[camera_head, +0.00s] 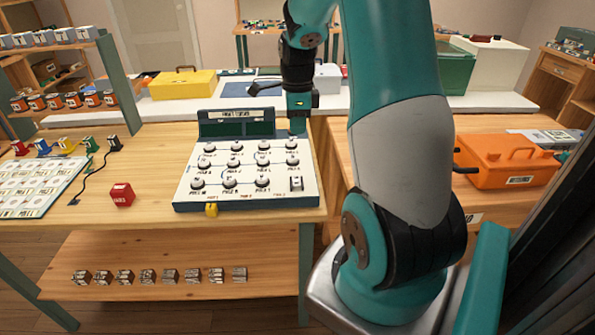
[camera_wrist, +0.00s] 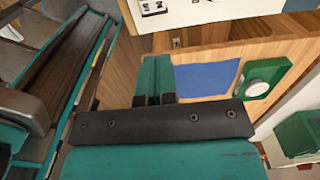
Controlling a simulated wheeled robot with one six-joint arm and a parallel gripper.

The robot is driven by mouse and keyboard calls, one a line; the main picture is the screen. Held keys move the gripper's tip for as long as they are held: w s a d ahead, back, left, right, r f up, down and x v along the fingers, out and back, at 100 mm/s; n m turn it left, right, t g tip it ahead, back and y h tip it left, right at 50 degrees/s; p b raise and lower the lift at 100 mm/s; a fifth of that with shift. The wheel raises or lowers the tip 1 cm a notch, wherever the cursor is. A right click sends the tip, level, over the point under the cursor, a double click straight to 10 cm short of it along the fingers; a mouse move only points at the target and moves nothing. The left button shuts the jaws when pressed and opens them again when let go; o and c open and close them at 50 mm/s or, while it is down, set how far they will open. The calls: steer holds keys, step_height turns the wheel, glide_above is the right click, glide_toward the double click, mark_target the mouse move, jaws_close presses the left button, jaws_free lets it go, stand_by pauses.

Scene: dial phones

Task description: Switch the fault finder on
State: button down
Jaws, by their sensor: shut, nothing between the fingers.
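The fault finder (camera_head: 245,199) is a white sloped panel with several round dials and a dark green sign board (camera_head: 236,124) along its back. It stands on the wooden bench. A small switch-like part (camera_head: 296,184) sits at its lower right corner; its position is too small to read. My gripper (camera_head: 298,126) points down at the back right corner of the panel, by the end of the sign board. Whether it touches is unclear. In the wrist view the teal fingers (camera_wrist: 158,72) are together and empty. A white corner with dark marks (camera_wrist: 150,6) shows at the top there.
A red block (camera_head: 121,195), a cable and a card sheet (camera_head: 38,186) lie left of the panel. An orange toolbox (camera_head: 510,163) stands right. Yellow (camera_head: 184,84) and green (camera_head: 456,68) boxes stand behind.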

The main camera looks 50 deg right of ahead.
mark_target(297, 177)
step_height(297, 177, down, 14)
steer(key=shift+p, duration=0.7)
